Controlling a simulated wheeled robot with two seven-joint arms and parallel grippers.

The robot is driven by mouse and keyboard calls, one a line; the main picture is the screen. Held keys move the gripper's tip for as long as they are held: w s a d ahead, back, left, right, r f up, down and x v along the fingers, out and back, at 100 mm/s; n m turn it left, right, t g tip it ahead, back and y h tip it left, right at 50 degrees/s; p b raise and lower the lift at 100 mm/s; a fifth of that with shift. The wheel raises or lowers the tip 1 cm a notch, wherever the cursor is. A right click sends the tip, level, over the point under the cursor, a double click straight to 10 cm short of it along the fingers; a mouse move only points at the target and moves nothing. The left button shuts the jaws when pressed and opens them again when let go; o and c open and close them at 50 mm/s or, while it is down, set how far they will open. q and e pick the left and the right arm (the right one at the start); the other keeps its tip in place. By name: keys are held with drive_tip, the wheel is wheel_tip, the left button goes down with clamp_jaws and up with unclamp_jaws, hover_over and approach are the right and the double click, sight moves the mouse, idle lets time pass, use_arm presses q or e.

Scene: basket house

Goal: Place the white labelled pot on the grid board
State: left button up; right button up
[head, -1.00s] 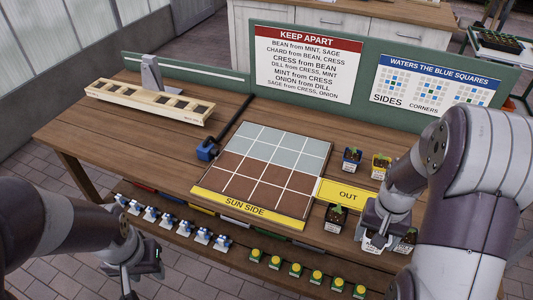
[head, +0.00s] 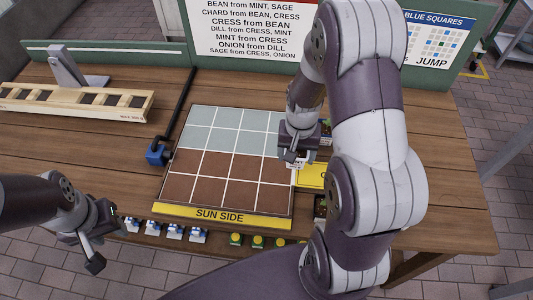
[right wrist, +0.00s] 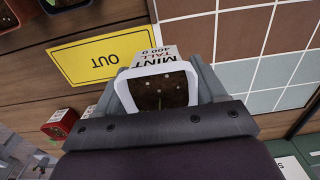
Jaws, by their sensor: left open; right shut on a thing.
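The white pot labelled MINT TALL 400 g, with dark soil (right wrist: 160,90), is held between the fingers of my right gripper (right wrist: 165,88). In the head view the right gripper (head: 291,158) is at the right edge of the grid board, and a bit of the white pot (head: 297,165) shows under it. The grid board (head: 176,188) has grey-blue squares at the back and brown squares at the front, with no pots seen on it. I cannot tell how high the pot is above the surface. My left gripper (head: 106,242) is open and empty at the front left, off the table edge.
The yellow OUT plate (head: 311,177) lies right of the board, with pots near it partly hidden by my right arm.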

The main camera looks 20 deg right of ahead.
drive_tip(key=w+a+f, duration=0.1)
drive_tip(key=w, duration=0.1)
drive_tip(key=w+a+f, duration=0.2)
drive_tip(key=shift+a+f, duration=0.15)
drive_tip(key=shift+a, duration=0.05)
drive_tip(key=f, duration=0.3)
drive_tip(key=shift+s+f, duration=0.2)
drive_tip(key=shift+f, duration=0.05)
drive_tip(key=shift+w+f, duration=0.15)
drive_tip(key=shift+f, duration=0.05)
drive_tip(key=shift+f, duration=0.1)
drive_tip(key=o, duration=1.4)
drive_tip(key=shift+c, duration=0.2)
